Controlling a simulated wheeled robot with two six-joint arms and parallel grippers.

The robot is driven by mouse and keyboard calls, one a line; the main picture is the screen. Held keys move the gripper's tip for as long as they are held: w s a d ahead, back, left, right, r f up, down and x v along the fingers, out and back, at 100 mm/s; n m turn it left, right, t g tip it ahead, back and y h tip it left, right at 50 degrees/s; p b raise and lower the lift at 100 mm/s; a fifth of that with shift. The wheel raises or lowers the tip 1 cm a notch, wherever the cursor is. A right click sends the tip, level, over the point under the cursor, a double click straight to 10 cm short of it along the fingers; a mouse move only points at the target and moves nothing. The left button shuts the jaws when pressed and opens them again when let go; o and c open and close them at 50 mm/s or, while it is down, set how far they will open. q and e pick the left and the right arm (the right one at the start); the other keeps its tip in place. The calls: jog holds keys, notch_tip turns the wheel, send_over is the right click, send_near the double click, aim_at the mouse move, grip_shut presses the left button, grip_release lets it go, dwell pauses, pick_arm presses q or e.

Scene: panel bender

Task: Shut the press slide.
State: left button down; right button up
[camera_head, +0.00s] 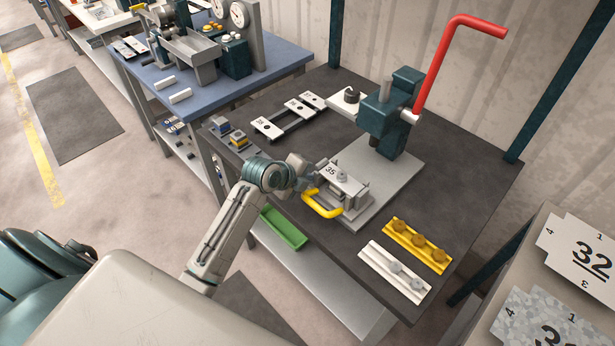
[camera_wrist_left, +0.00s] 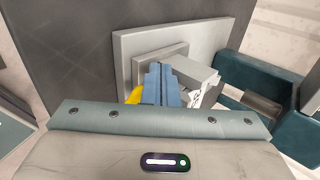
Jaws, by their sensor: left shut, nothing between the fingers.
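The press (camera_head: 392,112) is a dark teal column with a red lever (camera_head: 440,62), standing on a grey base plate (camera_head: 397,178). The slide (camera_head: 345,180), a grey block with a plate marked 35, sits at the front of the base, out from under the press head. Its yellow handle (camera_head: 322,205) points toward the table's front edge. My left gripper (camera_head: 310,182) is shut and empty, at the left side of the slide, by the handle. In the left wrist view, the blue fingers (camera_wrist_left: 161,84) partly hide the slide and handle (camera_wrist_left: 134,97); contact cannot be told.
A yellow rack (camera_head: 416,246) and a white rack (camera_head: 395,272) lie to the right of the slide. Flat numbered plates (camera_head: 290,117) lie at the back left. A green tray (camera_head: 283,228) is on the lower shelf. The dark tabletop (camera_head: 470,180) is clear right of the press.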

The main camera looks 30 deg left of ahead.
pick_arm(q)
jog(key=w+d+b, duration=0.1)
jog(key=w, duration=0.3)
jog(key=w+d+b, duration=0.1)
jog(key=w+d, duration=0.1)
jog(key=w, duration=0.2)
jog(key=w+d+b, duration=0.1)
jog(key=w+b, duration=0.1)
jog(key=w, duration=0.2)
jog(key=shift+w+d, duration=0.3)
jog(key=shift+w, duration=0.1)
jog(key=shift+r, duration=0.2)
jog(key=shift+r, duration=0.1)
